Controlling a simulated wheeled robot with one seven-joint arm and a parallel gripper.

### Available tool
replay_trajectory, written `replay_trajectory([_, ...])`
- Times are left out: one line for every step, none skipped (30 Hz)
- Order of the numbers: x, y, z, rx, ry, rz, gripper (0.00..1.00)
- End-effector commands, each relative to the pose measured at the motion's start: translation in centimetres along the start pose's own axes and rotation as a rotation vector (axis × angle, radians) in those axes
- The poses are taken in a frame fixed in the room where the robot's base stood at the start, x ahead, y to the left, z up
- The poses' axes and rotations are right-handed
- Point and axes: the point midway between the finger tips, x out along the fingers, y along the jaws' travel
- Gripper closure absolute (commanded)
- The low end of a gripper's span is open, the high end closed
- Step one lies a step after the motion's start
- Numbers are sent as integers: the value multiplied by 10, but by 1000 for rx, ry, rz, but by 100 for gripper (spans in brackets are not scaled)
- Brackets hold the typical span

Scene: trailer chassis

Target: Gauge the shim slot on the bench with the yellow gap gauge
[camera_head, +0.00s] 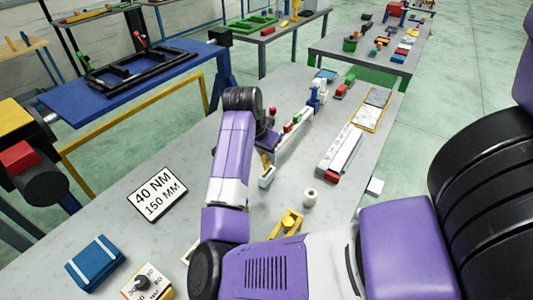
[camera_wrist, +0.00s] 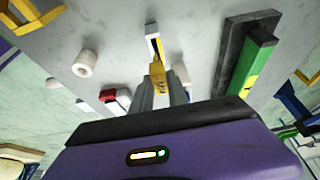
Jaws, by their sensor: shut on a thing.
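My gripper (camera_wrist: 163,88) is shut on the yellow gap gauge (camera_wrist: 158,74), which has dark markings and sticks out beyond the fingertips. In the head view, the gauge (camera_head: 266,160) shows small below my wrist, partly hidden by the arm. A small white block with a narrow gap (camera_head: 267,178), which looks like the shim slot, stands on the grey bench just below the gauge. In the wrist view, this white and yellow slot piece (camera_wrist: 153,36) lies straight ahead of the gauge tip. Whether the tip is inside the gap or just short of it, I cannot tell.
A white ring (camera_head: 310,197) and a yellow bracket (camera_head: 288,223) stand nearby on the bench (camera_head: 225,262). A green bar on a dark base (camera_wrist: 247,62) is close on the right in the wrist view. A printed card (camera_head: 157,194) and a blue box (camera_head: 95,262) lie to the left.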

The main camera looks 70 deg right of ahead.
Motion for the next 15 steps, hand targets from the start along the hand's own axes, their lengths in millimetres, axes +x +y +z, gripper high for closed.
replay_trajectory([-5, 0, -2, 0, 0, 0, 100])
replay_trajectory([-7, 0, -3, 0, 0, 0, 100])
replay_trajectory([-9, 0, -4, 0, 0, 0, 100])
replay_trajectory([-10, 0, -4, 0, 0, 0, 100])
replay_trajectory([-11, 0, -5, 0, 0, 0, 100])
replay_trajectory([-13, 0, -6, 0, 0, 0, 100])
replay_trajectory([-15, 0, -6, 0, 0, 0, 100])
replay_trajectory([-16, 0, -7, 0, 0, 0, 100])
replay_trajectory([-18, 0, -8, 0, 1, 0, 100])
replay_trajectory([-20, 0, -8, 0, 1, 0, 100])
replay_trajectory([-21, 0, -9, 0, 1, 0, 100])
replay_trajectory([-23, 0, -10, 0, 1, 0, 100])
replay_trajectory([-24, 0, -10, 0, 1, 0, 100])
replay_trajectory([-26, 0, -11, 0, 1, 0, 100])
replay_trajectory([-28, 0, -12, 0, 1, 0, 100])
